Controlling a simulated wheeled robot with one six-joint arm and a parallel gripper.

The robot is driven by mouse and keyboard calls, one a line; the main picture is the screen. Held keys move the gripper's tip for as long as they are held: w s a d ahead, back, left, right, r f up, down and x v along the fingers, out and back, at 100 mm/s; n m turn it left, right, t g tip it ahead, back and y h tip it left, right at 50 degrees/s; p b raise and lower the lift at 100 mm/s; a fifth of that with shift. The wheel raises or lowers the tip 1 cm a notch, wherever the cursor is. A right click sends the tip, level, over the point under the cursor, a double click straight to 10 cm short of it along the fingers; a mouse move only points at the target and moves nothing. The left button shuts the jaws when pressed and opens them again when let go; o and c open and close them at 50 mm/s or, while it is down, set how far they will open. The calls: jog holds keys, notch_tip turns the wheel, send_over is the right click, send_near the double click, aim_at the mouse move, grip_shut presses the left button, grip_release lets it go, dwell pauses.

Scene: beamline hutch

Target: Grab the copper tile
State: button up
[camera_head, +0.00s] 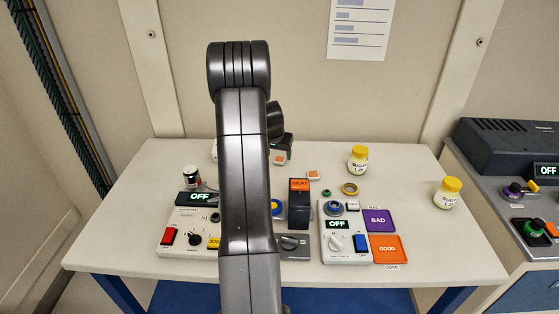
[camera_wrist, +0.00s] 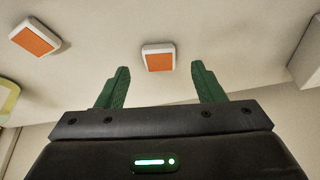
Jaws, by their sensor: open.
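Two small white-framed tiles with orange-copper faces lie on the table; I cannot tell them apart by colour. One copper tile (camera_wrist: 158,58) shows in the wrist view, centred between the fingertips and just beyond them. The other copper tile (camera_wrist: 35,38) is at the upper left there. In the head view, one tile (camera_head: 280,160) is beside my arm and another tile (camera_head: 313,175) is farther right. My gripper (camera_wrist: 160,72) has green fingers, spread apart with nothing held. In the head view it is mostly hidden behind my arm.
Control boxes (camera_head: 345,242) stand along the table's front, with a tall orange-topped block (camera_head: 299,205) near the tiles. Yellow-lidded jars (camera_head: 358,160) stand at the right. Purple BAD (camera_head: 379,220) and orange GOOD (camera_head: 387,250) pads lie front right. The table's back right is mostly clear.

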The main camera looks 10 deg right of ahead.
aim_at(279, 160)
jog(key=shift+x, duration=1.5)
jog(key=shift+s, duration=0.1)
jog(key=c, duration=1.1)
jog(key=shift+o, duration=0.2)
jog(key=shift+r, duration=0.1)
